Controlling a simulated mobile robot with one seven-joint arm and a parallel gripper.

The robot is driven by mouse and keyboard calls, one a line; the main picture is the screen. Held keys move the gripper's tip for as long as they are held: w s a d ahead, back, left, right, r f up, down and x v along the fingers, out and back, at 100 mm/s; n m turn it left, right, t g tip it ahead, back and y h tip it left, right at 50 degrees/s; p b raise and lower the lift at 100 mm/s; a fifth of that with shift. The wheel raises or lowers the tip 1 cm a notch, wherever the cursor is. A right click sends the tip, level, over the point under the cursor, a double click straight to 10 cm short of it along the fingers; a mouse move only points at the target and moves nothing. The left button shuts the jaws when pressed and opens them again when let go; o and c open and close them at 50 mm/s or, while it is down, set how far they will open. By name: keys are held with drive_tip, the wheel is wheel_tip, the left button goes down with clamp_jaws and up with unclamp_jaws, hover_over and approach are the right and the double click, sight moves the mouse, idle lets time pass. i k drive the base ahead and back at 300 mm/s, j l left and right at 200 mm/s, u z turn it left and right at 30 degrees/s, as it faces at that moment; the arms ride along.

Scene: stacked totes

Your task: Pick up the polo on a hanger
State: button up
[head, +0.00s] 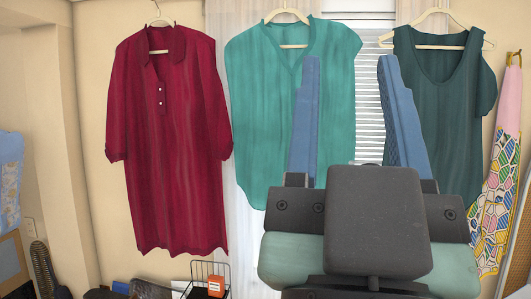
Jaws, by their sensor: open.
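Three garments hang on pale hangers along the wall. The dark red one (168,150) at the left has a collar, a short buttoned front and long sleeves; it looks most like the polo. Its hanger (160,22) shows at the collar, with a hook above.
A window with white blinds (370,130) is behind the gripper. A patterned cloth (497,200) hangs on a hook at the far right. A wire basket (208,272) with an orange box (216,286) and dark items stand low at the left. A blue item (10,180) is at the left edge.

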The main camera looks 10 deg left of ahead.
sight(168, 118)
drive_tip(key=i+j+u, duration=0.15)
drive_tip(key=i+j, duration=1.6)
